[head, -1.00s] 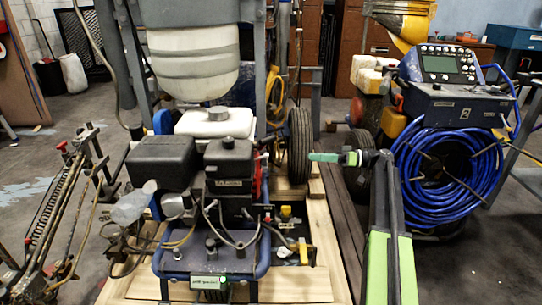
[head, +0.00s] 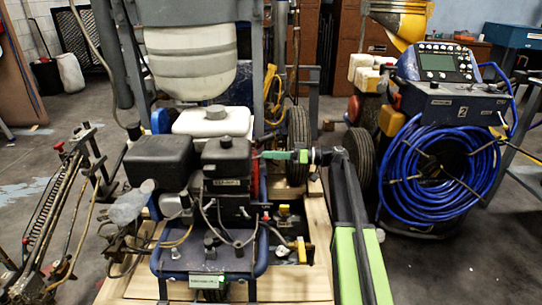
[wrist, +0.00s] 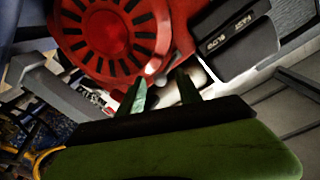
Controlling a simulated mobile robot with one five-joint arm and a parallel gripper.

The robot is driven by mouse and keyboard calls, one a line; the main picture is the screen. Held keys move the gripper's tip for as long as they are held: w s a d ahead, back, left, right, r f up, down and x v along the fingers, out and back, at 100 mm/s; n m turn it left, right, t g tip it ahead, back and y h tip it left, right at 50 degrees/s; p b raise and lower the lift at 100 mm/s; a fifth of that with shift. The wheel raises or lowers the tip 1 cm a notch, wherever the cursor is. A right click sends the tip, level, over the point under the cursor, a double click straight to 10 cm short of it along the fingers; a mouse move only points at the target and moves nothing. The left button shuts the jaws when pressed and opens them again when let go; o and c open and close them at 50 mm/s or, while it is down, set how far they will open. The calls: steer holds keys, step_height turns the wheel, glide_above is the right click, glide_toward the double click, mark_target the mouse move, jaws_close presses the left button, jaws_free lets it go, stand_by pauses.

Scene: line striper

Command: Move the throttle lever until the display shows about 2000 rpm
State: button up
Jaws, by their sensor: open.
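My gripper (head: 268,155) is at the right side of the engine (head: 228,158), its green tips pointing left. In the wrist view my gripper (wrist: 162,90) is open and empty, its fingers apart below the red slotted recoil cover (wrist: 115,32). A dark panel (wrist: 228,38) marked SLOW and FAST shows upside down beside the cover, up and right of the fingertips. I cannot clearly make out the throttle lever. A grey display screen (head: 438,66) is on the console at the right; its reading is too small to tell.
A blue hose coil (head: 442,175) hangs below the console. A black wheel (head: 298,146) stands just behind my gripper. A white tank (head: 213,122) is on the engine. Wooden planks (head: 290,287) lie underneath. Bare floor shows at the lower right.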

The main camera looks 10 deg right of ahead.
jaws_close()
stand_by(1.3)
